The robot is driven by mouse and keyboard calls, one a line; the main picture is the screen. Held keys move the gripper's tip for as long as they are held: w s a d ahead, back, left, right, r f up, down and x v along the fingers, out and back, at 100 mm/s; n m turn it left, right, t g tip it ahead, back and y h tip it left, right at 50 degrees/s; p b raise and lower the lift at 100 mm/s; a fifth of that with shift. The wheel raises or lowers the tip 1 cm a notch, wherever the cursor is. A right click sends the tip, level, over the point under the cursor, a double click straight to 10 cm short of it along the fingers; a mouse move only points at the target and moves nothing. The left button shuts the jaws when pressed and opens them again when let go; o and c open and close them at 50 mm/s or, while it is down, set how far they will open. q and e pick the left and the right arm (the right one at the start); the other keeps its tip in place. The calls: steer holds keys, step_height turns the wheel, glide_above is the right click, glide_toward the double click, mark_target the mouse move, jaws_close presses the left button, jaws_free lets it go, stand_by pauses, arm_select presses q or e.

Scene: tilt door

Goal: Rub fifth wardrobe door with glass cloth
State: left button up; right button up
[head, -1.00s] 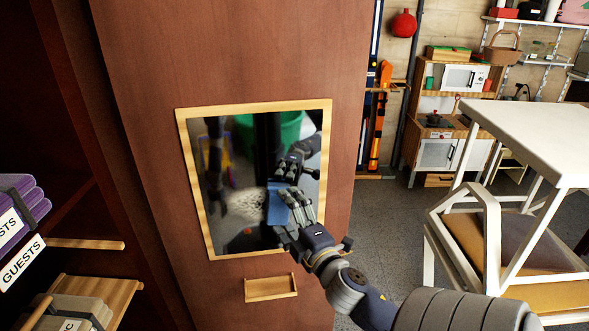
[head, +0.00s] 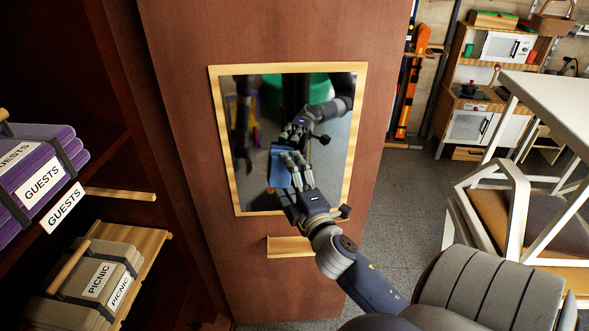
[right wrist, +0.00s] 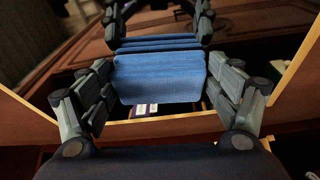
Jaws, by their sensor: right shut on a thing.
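The brown wardrobe door (head: 180,60) stands open and carries a mirror (head: 337,125) in a light wood frame. My right gripper (head: 287,168) is shut on a blue cloth (head: 281,178) in front of the mirror's lower middle. The cloth is close to the glass; I cannot tell if it touches. In the right wrist view the cloth (right wrist: 160,78) spans the space between the fingers, with its reflection behind it. The gripper's reflection shows in the mirror. No pale smear shows on the visible glass. My left gripper is not in view.
A small wooden ledge (head: 290,247) is on the door below the mirror. Wardrobe shelves at left hold purple (head: 50,165) and grey (head: 85,285) labelled bundles. White chairs (head: 510,200) and a white table (head: 560,100) stand at right. Grey floor between is clear.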

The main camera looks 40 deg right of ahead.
mark_target(274, 171)
steer(key=shift+w+a, duration=1)
steer(key=shift+a, duration=0.25)
steer(key=shift+w+a, duration=1)
steer(key=shift+a, duration=0.2)
steer(key=shift+r+p, duration=0.85)
steer(key=shift+p, duration=0.2)
steer(key=shift+s+d, duration=0.1)
steer(key=shift+d, duration=0.1)
steer(key=shift+s+d+f, duration=0.15)
steer(key=shift+s+d, duration=0.8)
steer(key=shift+d, duration=0.1)
steer(key=shift+s+d+p, duration=0.25)
steer(key=shift+s+d, duration=1.2)
steer(key=shift+d, duration=0.35)
steer(key=shift+s+d+p, duration=0.3)
steer(key=shift+s+d, duration=1.15)
steer(key=shift+d, duration=0.3)
steer(key=shift+s+d+p, duration=0.25)
steer(key=shift+s+d, duration=1.2)
steer(key=shift+d, duration=0.35)
steer(key=shift+a, duration=0.1)
steer(key=shift+s+a, duration=2)
steer(key=shift+s, duration=0.15)
